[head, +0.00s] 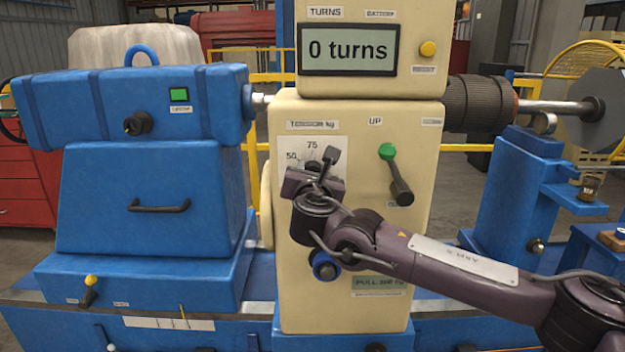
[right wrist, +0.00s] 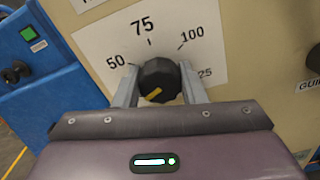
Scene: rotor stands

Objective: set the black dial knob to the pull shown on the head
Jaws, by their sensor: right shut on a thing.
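The black dial knob (right wrist: 159,80) is on the white tension scale (right wrist: 205,15), which reads 50, 75, 100 and a partly hidden 125. Its yellow mark sits low on the knob's face, toward the lower left, away from the visible numbers. My right gripper (right wrist: 158,86) has one finger on each side of the knob and is shut on it. In the head view my right gripper (head: 318,178) covers the knob and part of the scale (head: 312,150). A pull plate (head: 378,283) is low on the cream head (head: 350,230); its number is not clearly readable. My left gripper is out of view.
A lever with a green end (head: 395,172) stands right of the dial, near my right arm. Above is a display reading 0 turns (head: 348,50) with a yellow button (head: 428,48). A blue machine body (head: 140,195) is at the left; a dark chuck (head: 478,103) is at the right.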

